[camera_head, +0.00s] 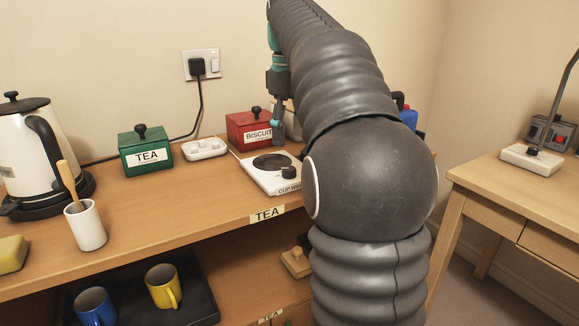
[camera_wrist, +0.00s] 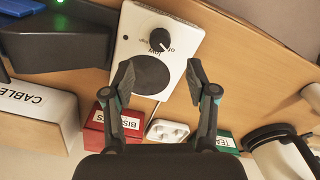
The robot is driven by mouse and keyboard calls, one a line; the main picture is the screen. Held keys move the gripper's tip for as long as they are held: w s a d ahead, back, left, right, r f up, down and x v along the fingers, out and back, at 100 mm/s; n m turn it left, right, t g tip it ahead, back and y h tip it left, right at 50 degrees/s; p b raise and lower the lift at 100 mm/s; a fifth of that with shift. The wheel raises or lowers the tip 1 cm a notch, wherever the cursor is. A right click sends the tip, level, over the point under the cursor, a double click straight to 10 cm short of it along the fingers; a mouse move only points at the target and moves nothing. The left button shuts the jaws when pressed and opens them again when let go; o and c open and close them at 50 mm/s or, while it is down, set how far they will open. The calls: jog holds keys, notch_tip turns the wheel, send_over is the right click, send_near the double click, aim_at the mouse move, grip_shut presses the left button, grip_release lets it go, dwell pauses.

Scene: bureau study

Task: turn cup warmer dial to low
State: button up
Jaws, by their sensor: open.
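The cup warmer is a white box (camera_head: 259,180) with a round black plate, on the wooden counter. Its black dial (camera_head: 289,172) is at the front right corner, partly close to my arm's outline. In the wrist view the cup warmer (camera_wrist: 128,43) lies beyond my fingertips, and its dial (camera_wrist: 159,39) has "low" and "off" style lettering beside it. I cannot surely read the dial's setting. My gripper (camera_wrist: 159,78) is open and empty, its fingers apart on either side of the black plate in that view. In the head view my gripper (camera_head: 279,132) hangs behind the warmer, near the red biscuit box.
A red biscuit box (camera_head: 246,130), white tray (camera_head: 205,149), green tea box (camera_head: 146,152) and kettle (camera_head: 24,140) stand left of or behind the warmer. A dark device (camera_wrist: 70,40) with a green light and a white cable box (camera_wrist: 40,110) show in the wrist view.

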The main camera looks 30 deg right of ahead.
aim_at(289, 168)
notch_tip(289, 168, down, 8)
jog(key=shift+r+b, duration=0.15)
jog(key=shift+b, duration=0.6)
grip_shut()
